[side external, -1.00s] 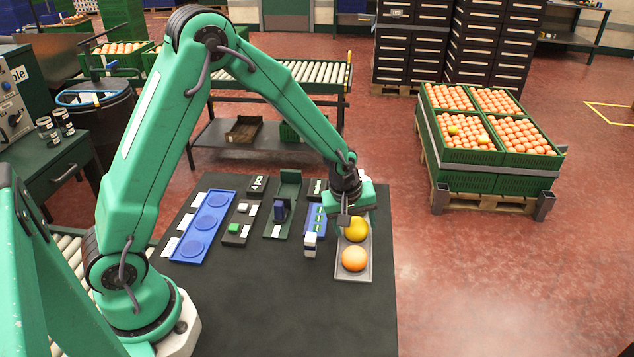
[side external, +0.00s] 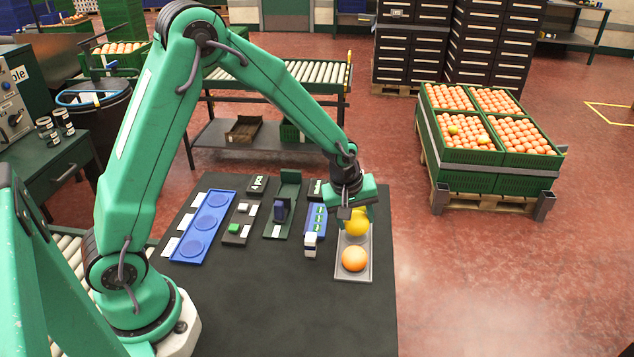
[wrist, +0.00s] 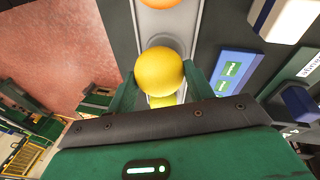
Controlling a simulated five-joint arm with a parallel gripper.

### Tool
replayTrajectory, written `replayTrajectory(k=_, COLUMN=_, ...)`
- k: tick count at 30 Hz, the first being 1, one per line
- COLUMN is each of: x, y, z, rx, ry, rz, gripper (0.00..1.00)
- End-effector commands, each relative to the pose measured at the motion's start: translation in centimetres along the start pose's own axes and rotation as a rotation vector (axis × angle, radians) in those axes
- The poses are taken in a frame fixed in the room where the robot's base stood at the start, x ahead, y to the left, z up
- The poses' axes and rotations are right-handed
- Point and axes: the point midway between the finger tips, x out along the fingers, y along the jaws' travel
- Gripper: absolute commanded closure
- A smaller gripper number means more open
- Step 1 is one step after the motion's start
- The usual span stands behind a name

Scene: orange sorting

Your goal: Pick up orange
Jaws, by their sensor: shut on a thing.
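My gripper (side external: 356,212) is shut on a yellow round fruit (side external: 357,224), which looks raised above the far part of a grey tray (side external: 356,241). In the wrist view the yellow fruit (wrist: 159,70) sits between my two green fingers (wrist: 160,85). A second yellow patch (wrist: 163,101) shows just below it; I cannot tell whether it is another fruit. An orange fruit (side external: 354,259) rests in the near part of the tray, apart from my gripper. Its edge also shows at the top of the wrist view (wrist: 160,3).
Left of the tray stand a small white-topped block (side external: 311,243) and a blue panel with green labels (side external: 316,219). A blue tray with round recesses (side external: 202,226) lies farther left. The near part of the dark table (side external: 290,310) is clear.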

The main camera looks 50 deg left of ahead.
Motion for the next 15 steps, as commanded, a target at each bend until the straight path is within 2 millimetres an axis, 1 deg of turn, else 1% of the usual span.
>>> replayTrajectory(k=5, x=-2.6, y=0.7, z=-0.2, rx=0.001, ry=0.001, rz=0.005, gripper=0.73)
replayTrajectory(k=6, x=-3.0, y=0.8, z=0.7, rx=0.003, ry=-0.004, rz=0.005, gripper=0.73)
replayTrajectory(k=15, x=-6.8, y=1.4, z=5.6, rx=0.005, ry=-0.029, rz=0.016, gripper=0.73)
